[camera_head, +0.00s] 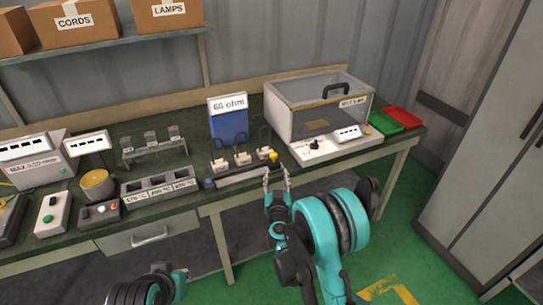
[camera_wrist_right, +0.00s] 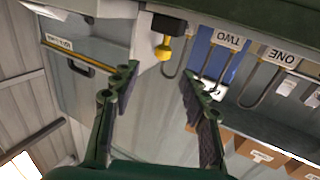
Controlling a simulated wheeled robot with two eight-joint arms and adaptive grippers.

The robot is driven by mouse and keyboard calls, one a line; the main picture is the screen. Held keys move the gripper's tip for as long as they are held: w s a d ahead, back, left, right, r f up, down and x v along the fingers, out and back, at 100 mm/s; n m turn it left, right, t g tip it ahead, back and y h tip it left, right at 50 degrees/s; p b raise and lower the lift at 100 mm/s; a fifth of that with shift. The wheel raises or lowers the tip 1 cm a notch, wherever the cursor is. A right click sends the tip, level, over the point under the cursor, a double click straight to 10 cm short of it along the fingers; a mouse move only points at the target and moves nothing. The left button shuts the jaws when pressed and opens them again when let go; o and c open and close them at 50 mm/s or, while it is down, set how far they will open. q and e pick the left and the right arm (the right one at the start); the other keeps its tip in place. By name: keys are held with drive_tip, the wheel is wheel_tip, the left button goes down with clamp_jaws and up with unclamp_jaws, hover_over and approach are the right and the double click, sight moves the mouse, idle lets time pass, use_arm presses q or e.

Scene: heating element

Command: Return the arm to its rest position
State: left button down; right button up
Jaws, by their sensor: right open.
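My right gripper (camera_head: 277,177) is open at the front edge of the bench, near the right end of the rack with heating elements (camera_head: 243,160). In the right wrist view, which is upside down, its two fingers (camera_wrist_right: 158,85) are spread with nothing between them. Beyond them is a yellow knob (camera_wrist_right: 163,50) on a dark block. Wire loops with white tags, marked ONE and TWO (camera_wrist_right: 228,40), show to the right there. Of my left arm, only a teal and black part (camera_head: 150,287) shows at the bottom; its gripper is not clearly visible.
A clear-lidded test box (camera_head: 318,105) stands right of the rack. Green (camera_head: 396,120) and red (camera_head: 405,117) trays lie at the bench's right end. A blue 66 ohm holder (camera_head: 229,125) stands behind the rack. The floor in front of the bench (camera_head: 255,268) is free.

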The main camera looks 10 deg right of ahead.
drive_tip(key=s+a+r+n+g+y, duration=0.1)
drive_tip(key=s+a+r+n+y, duration=0.2)
drive_tip(key=r, duration=0.4)
drive_tip(key=s+a+r+n+g+y, duration=0.1)
drive_tip(key=s+r+y, duration=0.2)
drive_tip(key=s+r, duration=0.3)
drive_tip(key=s+d+f+m+g+h, duration=0.1)
drive_tip(key=s+d+f+g, duration=0.2)
drive_tip(key=s, duration=0.6)
drive_tip(key=s+d+f+m+g+h, duration=0.1)
drive_tip(key=s+d+f+g+h, duration=0.1)
drive_tip(key=s+d, duration=0.3)
drive_tip(key=s+d+f+m+g+h, duration=0.1)
drive_tip(key=s+d+f+g, duration=0.2)
drive_tip(key=s, duration=1)
drive_tip(key=shift+s+d+f+g, duration=0.15)
drive_tip(key=shift+d+f+g, duration=0.15)
drive_tip(key=shift+d+g, duration=0.35)
